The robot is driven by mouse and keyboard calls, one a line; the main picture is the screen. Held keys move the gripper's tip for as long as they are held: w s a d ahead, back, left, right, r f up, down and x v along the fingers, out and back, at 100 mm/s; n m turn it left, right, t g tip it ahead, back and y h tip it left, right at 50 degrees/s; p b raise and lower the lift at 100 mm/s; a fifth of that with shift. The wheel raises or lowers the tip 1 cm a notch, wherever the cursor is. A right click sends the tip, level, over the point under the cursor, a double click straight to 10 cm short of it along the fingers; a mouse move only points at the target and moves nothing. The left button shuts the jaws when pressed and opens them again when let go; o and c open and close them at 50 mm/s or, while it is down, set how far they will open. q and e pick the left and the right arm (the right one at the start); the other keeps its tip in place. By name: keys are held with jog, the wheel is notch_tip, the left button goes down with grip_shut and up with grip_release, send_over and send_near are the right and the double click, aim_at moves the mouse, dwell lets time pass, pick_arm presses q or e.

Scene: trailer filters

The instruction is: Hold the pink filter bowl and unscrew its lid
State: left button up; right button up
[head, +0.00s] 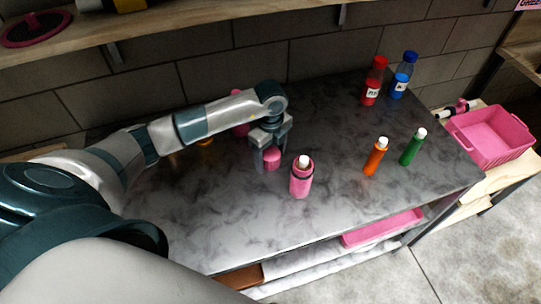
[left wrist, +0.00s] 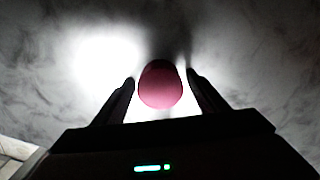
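My left gripper (head: 272,157) points down near the middle of the grey table, with a finger on either side of a small pink round-topped piece (head: 272,160). In the left wrist view the same pink piece (left wrist: 160,85) sits between the fingertips, with a thin gap on each side. I cannot tell whether it is a lid. A pink cylinder (head: 300,185) with a white top stands upright just right of the gripper; I see no pink lid on it. Another pink object (head: 241,130) stands behind my left forearm, mostly hidden. My right gripper is not in view.
An orange bottle (head: 376,158) and a green bottle (head: 412,149), both white-topped, stand on the right. Red (head: 372,88) and blue (head: 402,80) bottles stand at the back. A pink crate (head: 492,138) is beyond the table's right edge; a pink tray (head: 383,228) lies below. The front middle is clear.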

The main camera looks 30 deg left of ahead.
aim_at(271, 154)
pick_arm(q)
jog(key=shift+r, duration=0.1)
jog(key=shift+r, duration=0.35)
notch_tip(271, 154, up, 10)
jog(key=b, duration=0.3)
jog(key=shift+r, duration=0.75)
